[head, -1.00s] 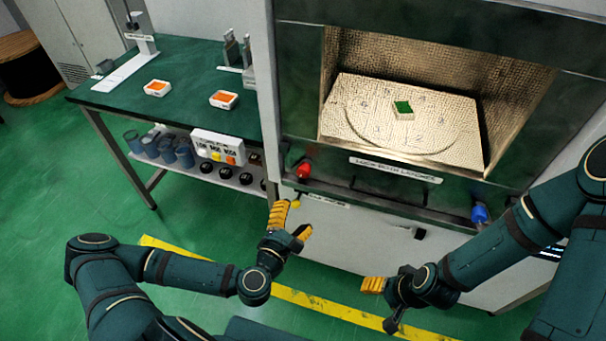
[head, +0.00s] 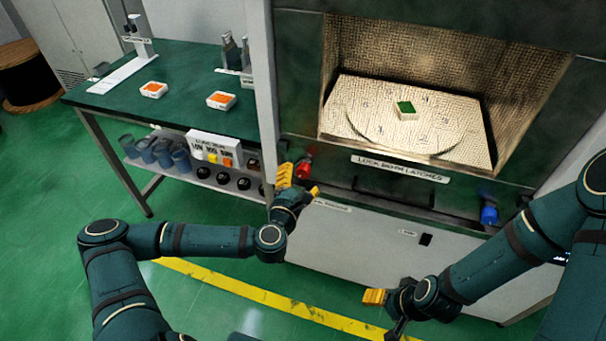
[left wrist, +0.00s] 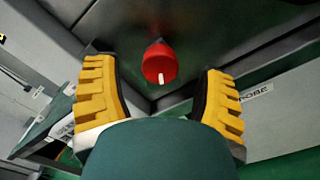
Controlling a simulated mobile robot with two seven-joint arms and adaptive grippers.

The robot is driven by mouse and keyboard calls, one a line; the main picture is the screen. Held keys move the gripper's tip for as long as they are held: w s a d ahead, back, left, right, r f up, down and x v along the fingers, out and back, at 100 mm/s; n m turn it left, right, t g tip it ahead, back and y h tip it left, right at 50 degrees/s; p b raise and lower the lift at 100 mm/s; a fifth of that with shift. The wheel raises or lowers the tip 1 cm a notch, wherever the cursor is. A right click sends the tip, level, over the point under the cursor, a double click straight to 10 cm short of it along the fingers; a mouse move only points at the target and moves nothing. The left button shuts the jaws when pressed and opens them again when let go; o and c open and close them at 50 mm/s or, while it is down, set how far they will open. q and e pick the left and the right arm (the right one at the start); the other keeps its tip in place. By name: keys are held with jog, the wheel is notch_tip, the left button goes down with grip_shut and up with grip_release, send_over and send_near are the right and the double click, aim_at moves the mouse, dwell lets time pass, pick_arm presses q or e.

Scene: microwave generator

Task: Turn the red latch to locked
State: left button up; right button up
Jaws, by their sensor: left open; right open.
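The red latch (head: 304,168) is on the left of the front panel, below the open chamber of the microwave unit. It also shows in the left wrist view (left wrist: 158,64), a round red knob with a short white mark near its lower edge. My left gripper (head: 300,180) is open close to the latch. In the left wrist view its yellow fingers (left wrist: 160,95) stand to either side of and below the latch, apart from it. My right gripper (head: 384,306) is open and low in front of the unit, with nothing visible in it.
A blue latch (head: 489,214) sits on the panel's right side, near my right arm. A label (head: 400,169) about locking both latches lies between them. The chamber holds a white plate with a green block (head: 405,108). A green bench (head: 190,75) with two trays stands left.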

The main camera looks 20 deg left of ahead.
pick_arm(q)
jog(key=shift+w, duration=1.35)
grip_shut()
